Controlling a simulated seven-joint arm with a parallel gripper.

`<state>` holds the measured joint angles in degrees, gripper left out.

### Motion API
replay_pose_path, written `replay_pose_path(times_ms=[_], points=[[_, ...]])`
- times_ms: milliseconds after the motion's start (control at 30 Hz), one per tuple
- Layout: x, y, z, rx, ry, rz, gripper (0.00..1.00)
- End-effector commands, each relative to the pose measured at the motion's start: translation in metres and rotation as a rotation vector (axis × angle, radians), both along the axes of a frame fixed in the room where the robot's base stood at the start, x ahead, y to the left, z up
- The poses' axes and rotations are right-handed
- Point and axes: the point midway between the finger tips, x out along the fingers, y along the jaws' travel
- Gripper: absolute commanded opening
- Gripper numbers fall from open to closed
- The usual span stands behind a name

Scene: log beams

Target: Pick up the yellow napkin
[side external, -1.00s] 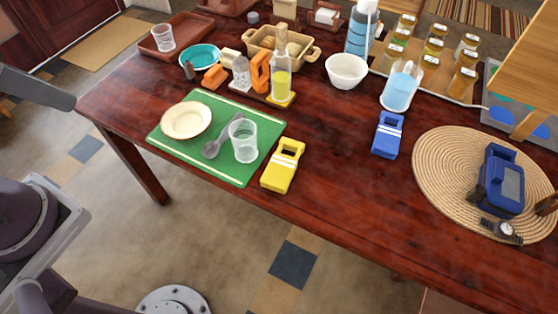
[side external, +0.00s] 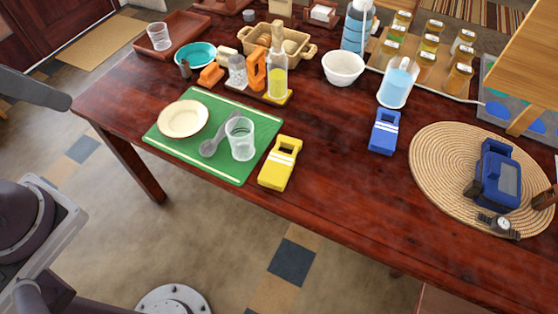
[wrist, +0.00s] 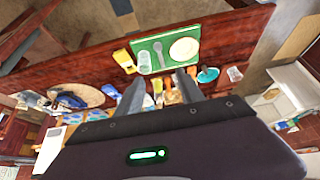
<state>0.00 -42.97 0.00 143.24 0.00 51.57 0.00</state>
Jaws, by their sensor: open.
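The yellow napkin (side external: 280,163), a folded yellow piece with white bands, lies on the dark red table near its front edge, just right of the green placemat (side external: 237,162). In the wrist view the napkin (wrist: 124,57) shows beyond my fingers, up and to the left. My gripper (wrist: 160,88) is open and empty, with its two fingers apart, well away from the table. My gripper is out of the side view.
On the placemat are a cream plate (side external: 183,119), a grey spoon (side external: 210,147) and a clear glass (side external: 241,139). A blue folded napkin (side external: 384,133) lies farther right, before a round woven mat (side external: 437,170). Bottles, bowls and baskets crowd the back. Table around the yellow napkin's right is clear.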

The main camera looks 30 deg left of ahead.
Motion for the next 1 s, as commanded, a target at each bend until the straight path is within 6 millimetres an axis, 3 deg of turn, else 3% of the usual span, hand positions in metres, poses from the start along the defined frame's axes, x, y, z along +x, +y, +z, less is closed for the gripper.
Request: replay_pose_path(times_ms=[33,133,433,533,667,767,867,967,1000], points=[[0.0,0.0,0.0,0.0,0.0,0.0,0.55],[0.0,0.0,0.0,0.0,0.0,0.0,0.73],[0.004,-0.002,0.001,-0.006,-0.001,-0.003,0.73],[0.035,-0.02,0.004,-0.061,-0.016,-0.029,0.73],[0.116,-0.076,0.0,-0.2,-0.059,-0.048,0.73],[0.178,-0.127,-0.026,-0.288,-0.091,-0.013,0.73],[0.228,-0.175,-0.075,-0.33,-0.131,0.053,0.73],[0.258,-0.213,-0.143,-0.314,-0.191,0.126,0.73],[0.264,-0.224,-0.174,-0.291,-0.223,0.15,0.73]])
